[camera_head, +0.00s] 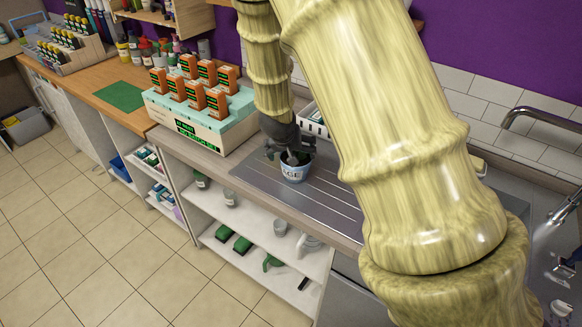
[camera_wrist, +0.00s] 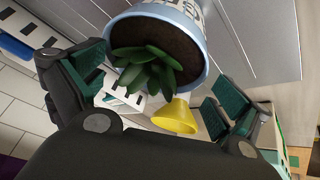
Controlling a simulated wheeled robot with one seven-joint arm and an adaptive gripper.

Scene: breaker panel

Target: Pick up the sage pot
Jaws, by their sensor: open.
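The sage pot (camera_head: 293,173) is a light blue pot standing on the metal drainboard, with a label partly readable as "AGE". In the wrist view the pot (camera_wrist: 207,58) is at the top, with dark soil and a green leafy plant (camera_wrist: 145,66) inside. My gripper (camera_head: 285,152) is over the pot in the head view and covers part of its top. In the wrist view my gripper (camera_wrist: 155,92) is open, with its two green-padded fingers spread left and right below the pot's rim. I see no finger closed on the pot.
The grooved metal drainboard (camera_head: 325,203) surrounds the pot, with a sink tap (camera_head: 545,112) at right. A pale box of orange units (camera_head: 205,125) stands to the left. A yellow cone-shaped thing (camera_wrist: 177,116) shows between my fingers. White shelves (camera_head: 255,215) lie below the counter.

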